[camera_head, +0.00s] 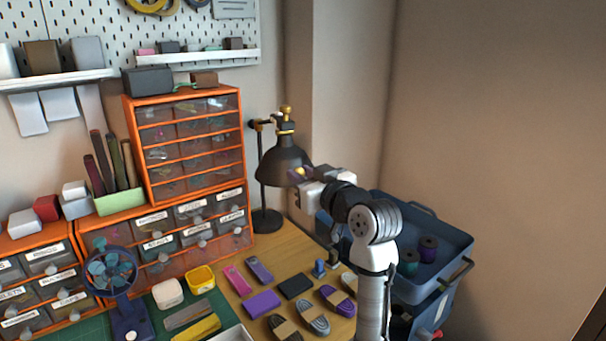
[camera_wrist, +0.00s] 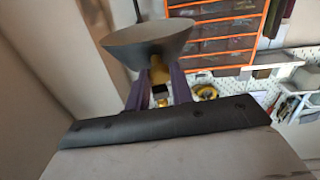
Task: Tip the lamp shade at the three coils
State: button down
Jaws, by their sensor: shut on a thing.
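The black lamp (camera_head: 265,190) stands at the back of the wooden table with its dark shade (camera_head: 280,160) hanging open side down. My gripper (camera_head: 300,173) is at the right side of the shade. In the wrist view, the shade (camera_wrist: 148,36) is just beyond my fingers (camera_wrist: 159,88), which are shut on a small gold part beside it. The exact contact is partly hidden. Banded cord coils lie at the table's front right: a dark brown one (camera_head: 285,328), a grey one (camera_head: 314,317) and a purple one (camera_head: 338,300). A paler coil (camera_head: 349,281) is partly behind my arm.
Orange drawer cabinets (camera_head: 190,145) stand left of the lamp. Purple, pink and black blocks lie near the coils. A small blue fan (camera_head: 110,270) stands at left. A blue bin (camera_head: 440,235) with spools is right of my arm. A wall corner is close behind the lamp.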

jog(key=r+g+p, duration=0.1)
jog(key=p, duration=0.2)
jog(key=s+r+g+h+p, duration=0.1)
jog(key=r+p, duration=0.1)
jog(key=p, duration=0.1)
jog(key=r+g+h+p, duration=0.1)
jog(key=r+p, duration=0.1)
jog(key=p, duration=0.2)
jog(key=shift+s+d+m+g, duration=0.2)
jog(key=shift+d+m+g, duration=0.05)
jog(key=shift+m+g, duration=0.15)
jog(key=shift+f, duration=0.15)
jog(key=c, duration=1.2)
grip_release()
jog(key=shift+c, duration=0.2)
jog(key=shift+s, duration=0.1)
jog(key=b+v, duration=0.3)
jog(key=v, duration=1)
jog(key=shift+s, duration=0.3)
